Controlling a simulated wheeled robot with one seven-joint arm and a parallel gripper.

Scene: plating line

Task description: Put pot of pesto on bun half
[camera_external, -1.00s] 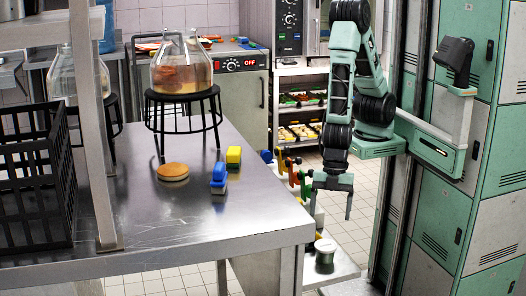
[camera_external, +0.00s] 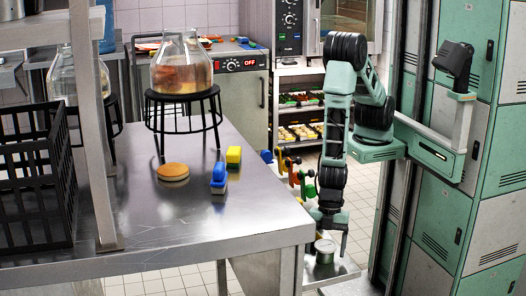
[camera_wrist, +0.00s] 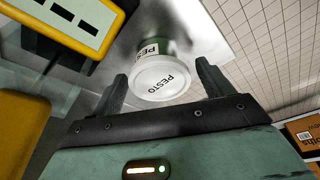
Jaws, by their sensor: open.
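The pot of pesto (camera_external: 325,254) stands on a low metal surface beside the steel table in the external view. In the wrist view it has a round white lid marked PESTO (camera_wrist: 160,80). My gripper (camera_external: 331,240) is open just above the pot and partly covers its top. In the wrist view the fingers of my gripper (camera_wrist: 161,72) lie to either side of the lid, with a gap on each side. Whether they are level with the pot I cannot tell. The bun half (camera_external: 172,171) lies on the steel table, domed and golden brown.
A blue dispenser (camera_external: 219,180) and a yellow block (camera_external: 233,156) stand near the bun half. A glass jar on a black stand (camera_external: 183,96) is behind it. A black crate (camera_external: 37,180) is at left. The table's front right part is clear.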

